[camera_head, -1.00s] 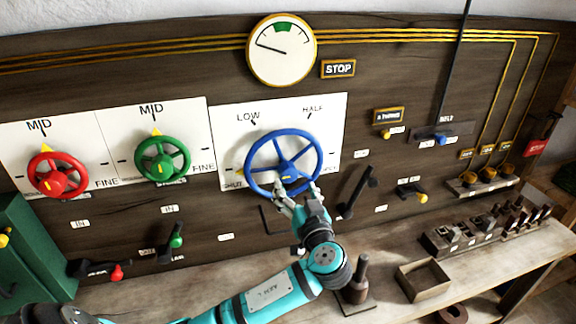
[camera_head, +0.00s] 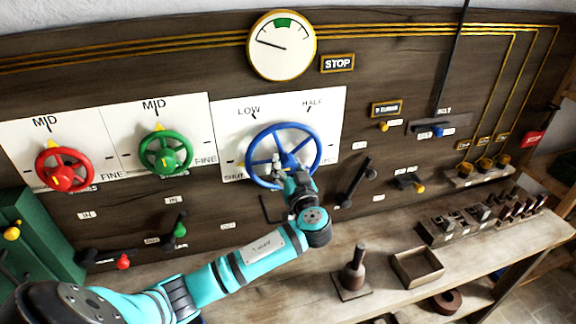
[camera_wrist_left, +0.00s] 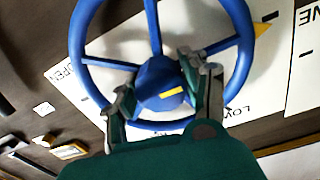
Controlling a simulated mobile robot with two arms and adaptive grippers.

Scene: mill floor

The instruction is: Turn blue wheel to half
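The blue wheel (camera_head: 283,126) is mounted on a white panel lettered LOW and HALF along its top, with SHUT at lower left. The dial behind it is partly covered. My left gripper (camera_head: 290,175) is at the wheel's lower middle in the head view, its fingers partly hidden. In the left wrist view, the left gripper's fingers (camera_wrist_left: 160,95) are spread on either side of the blue hub (camera_wrist_left: 158,78), very close to it; contact cannot be told. A yellow pointer (camera_wrist_left: 262,30) sits at the wheel's rim there. My right gripper is not in view.
A green wheel (camera_head: 165,133) and red wheel (camera_head: 64,150) are to the left. A black lever (camera_head: 356,182) stands close right of the blue wheel. A round gauge (camera_head: 281,46) is above. Below are a bench (camera_head: 280,290), a dark bottle-shaped object (camera_head: 355,258) and an open wooden box (camera_head: 417,267).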

